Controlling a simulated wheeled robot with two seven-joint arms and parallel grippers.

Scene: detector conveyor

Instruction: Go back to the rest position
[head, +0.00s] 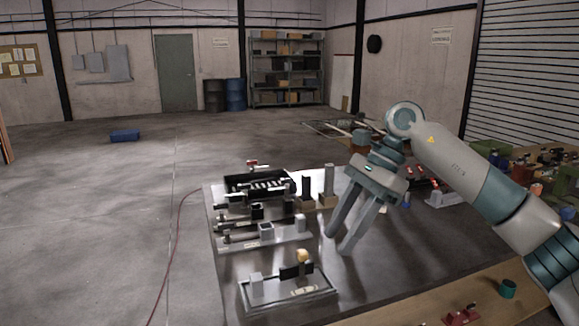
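My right gripper (338,243) hangs from the arm that comes in from the right, above the middle of the dark table (215,268). Its two long grey fingers point down and show a gap between them. Nothing shows between the fingers. Left of it on the table stand metal fixtures (262,240) and a small conveyor-like unit (262,184). A flat fixture (290,292) with a tan knob lies in front of the fingers. My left gripper is not in the picture.
A wooden bench edge (420,305) crosses the lower right, with a green cup (507,288) and red parts (462,315). Cluttered parts lie at the far right. A red cable (172,245) runs along the floor. The floor at left is clear apart from a blue box (125,135).

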